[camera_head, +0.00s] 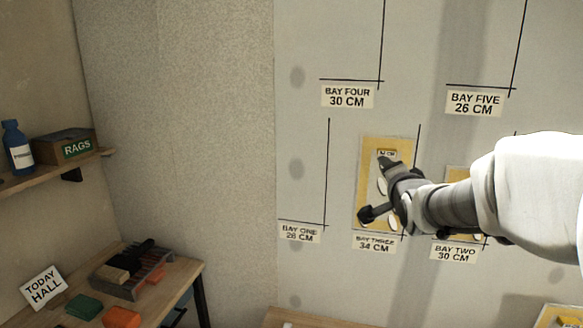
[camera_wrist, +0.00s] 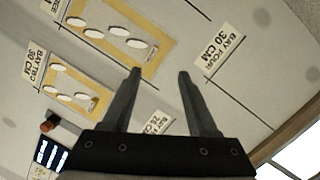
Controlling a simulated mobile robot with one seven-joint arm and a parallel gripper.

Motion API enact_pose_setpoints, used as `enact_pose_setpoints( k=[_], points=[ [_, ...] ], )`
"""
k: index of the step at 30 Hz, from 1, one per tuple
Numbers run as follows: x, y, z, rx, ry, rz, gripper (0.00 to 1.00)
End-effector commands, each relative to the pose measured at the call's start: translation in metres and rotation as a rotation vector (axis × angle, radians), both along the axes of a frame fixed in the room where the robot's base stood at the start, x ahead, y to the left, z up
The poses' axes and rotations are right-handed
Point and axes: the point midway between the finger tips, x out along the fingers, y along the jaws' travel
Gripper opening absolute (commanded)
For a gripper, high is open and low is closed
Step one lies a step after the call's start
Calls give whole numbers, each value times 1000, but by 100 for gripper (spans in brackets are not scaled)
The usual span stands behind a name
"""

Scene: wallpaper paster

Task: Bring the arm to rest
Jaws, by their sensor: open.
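My gripper (camera_head: 378,188) is at the end of my arm, which reaches in from the right in the head view. It is in front of the wall, over the yellow strip (camera_head: 371,148) above the BAY THREE label (camera_head: 374,243). In the wrist view the two dark fingers of my gripper (camera_wrist: 160,72) stand apart with nothing between them. The gap between the fingertips and the wall is hard to judge. My arm partly hides a second yellow strip (camera_head: 455,177) above the BAY TWO label (camera_head: 455,253).
The wall also carries BAY ONE (camera_head: 299,233), BAY FOUR (camera_head: 347,96) and BAY FIVE (camera_head: 475,102) labels. At left, a shelf (camera_head: 95,159) holds a blue bottle (camera_head: 17,146) and a RAGS box (camera_head: 66,146). A bench (camera_head: 180,277) below holds a tool tray (camera_head: 132,277) and colored blocks.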

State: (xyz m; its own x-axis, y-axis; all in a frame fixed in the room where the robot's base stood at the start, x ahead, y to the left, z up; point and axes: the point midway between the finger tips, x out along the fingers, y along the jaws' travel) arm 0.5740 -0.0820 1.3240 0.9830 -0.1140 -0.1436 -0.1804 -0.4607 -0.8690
Motion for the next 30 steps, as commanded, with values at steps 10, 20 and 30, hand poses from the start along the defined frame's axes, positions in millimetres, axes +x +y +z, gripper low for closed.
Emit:
enact_pose_setpoints(
  k=[10, 20, 30],
  points=[
    [-114, 30, 11, -516, 295, 129, 59],
    [-254, 65, -64, -778, 730, 487, 59],
    [-327, 82, -100, -864, 897, 736, 59]
  ],
)
